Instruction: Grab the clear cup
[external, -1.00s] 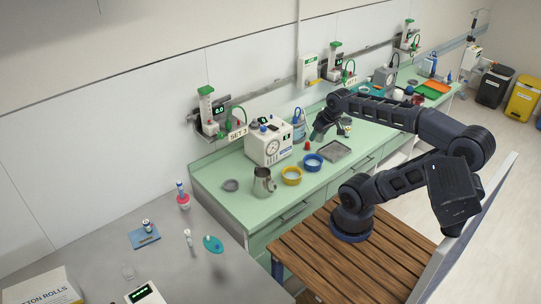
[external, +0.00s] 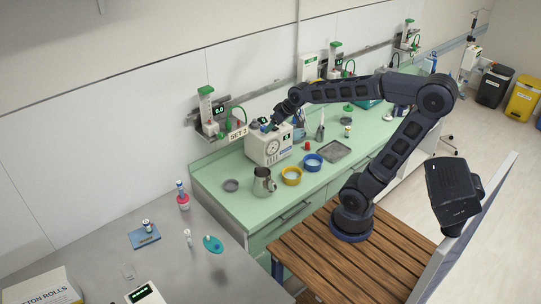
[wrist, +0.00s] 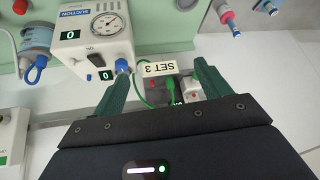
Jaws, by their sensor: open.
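A see-through jar with blue fittings (wrist: 37,42) is at the upper left of the wrist view. In the external view my gripper (external: 270,124) is above the suction unit, near the wall. The SET 3 label (wrist: 158,69) and a green plug show between the fingers.
On the green counter are a metal jug (external: 264,183), a yellow bowl (external: 292,177), a blue bowl (external: 313,163) and a grey tray (external: 335,152). The grey table (external: 90,245) at the left holds small items. A wall rail with gauges runs behind the counter.

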